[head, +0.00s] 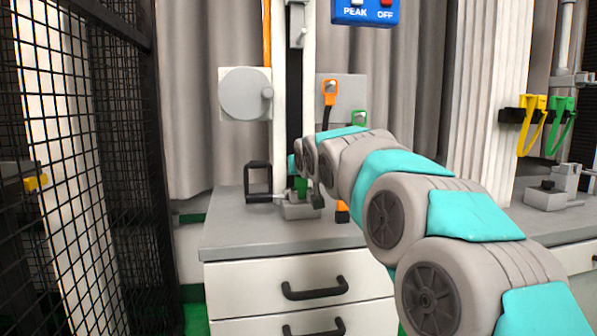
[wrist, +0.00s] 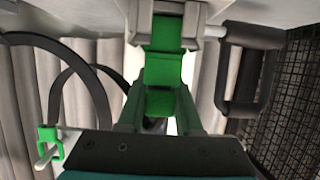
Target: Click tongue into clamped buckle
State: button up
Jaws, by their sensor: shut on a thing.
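A grey clamp (head: 300,209) stands on the counter; in the wrist view its jaws (wrist: 200,25) show at the top. A green buckle (wrist: 168,33) sits between these jaws. My gripper (wrist: 162,100) is shut on a green tongue (wrist: 163,72), with a finger on each side of it. The tongue lies in line with the buckle and appears to meet it; I cannot tell how far it is in. In the head view, green (head: 301,186) shows just above the clamp, and my wrist hides most of my gripper.
A black frame handle (head: 258,182) stands left of the clamp. Behind are a white column, an orange tag (head: 330,92) and a green tag (head: 360,118) on pegs. A dark strap (wrist: 75,85) loops beside my gripper. Black mesh (head: 90,170) stands far left.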

jog(key=shift+f, duration=0.1)
jog(key=o, duration=1.1)
jog(key=shift+c, duration=0.2)
jog(key=shift+s, duration=0.1)
jog(key=v, duration=0.7)
jog(key=shift+s, duration=0.3)
jog(key=shift+d, duration=0.15)
